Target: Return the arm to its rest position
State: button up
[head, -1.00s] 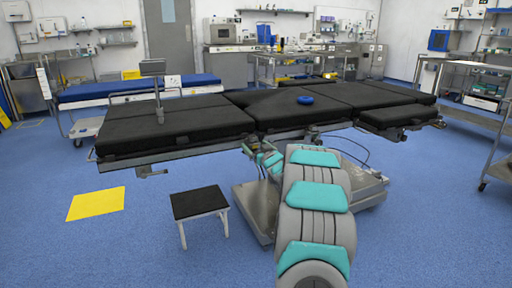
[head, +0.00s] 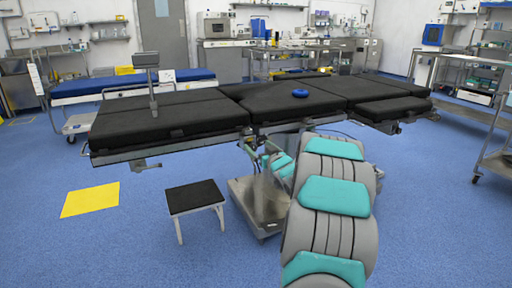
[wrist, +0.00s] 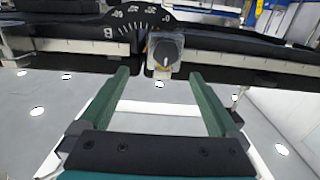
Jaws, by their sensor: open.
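My arm (head: 335,197), grey with teal pads, rises from the bottom of the head view in front of the operating table (head: 210,109). Its far end is mostly hidden behind its own links near the table's front edge. In the wrist view my gripper (wrist: 158,82) shows two green fingers spread apart with nothing held between them. I cannot tell whether the fingertips touch the table.
A blue ring-like object (head: 300,93) lies on the table's black padding. A black-topped step stool (head: 194,196) and a yellow floor mat (head: 90,200) are at front left. The table's base (head: 258,205) stands close behind my arm. Blue floor is open on both sides.

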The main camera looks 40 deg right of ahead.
jog(key=s+a+f+g, duration=0.3)
jog(key=s+a+g, duration=0.2)
jog(key=a, duration=0.5)
jog(key=s+a+f+g, duration=0.2)
jog(key=s+a+g, duration=0.3)
jog(key=a, duration=0.6)
jog(key=s+a+f+n+g+y, duration=0.1)
jog(key=s+a+g, duration=0.2)
jog(key=s+a, duration=0.4)
jog(key=s+a+f+n+g+y, duration=0.1)
jog(key=s+a, duration=0.6)
jog(key=s, duration=1)
jog(key=s+a+f+g+y, duration=0.1)
jog(key=s+a+g, duration=0.4)
jog(key=s, duration=0.7)
jog(key=a+y, duration=0.1)
jog(key=a, duration=0.1)
jog(key=shift+s+a+f+n, duration=0.2)
jog(key=shift+a+f+n, duration=0.1)
jog(key=shift+n, duration=0.1)
jog(key=shift+c, duration=0.3)
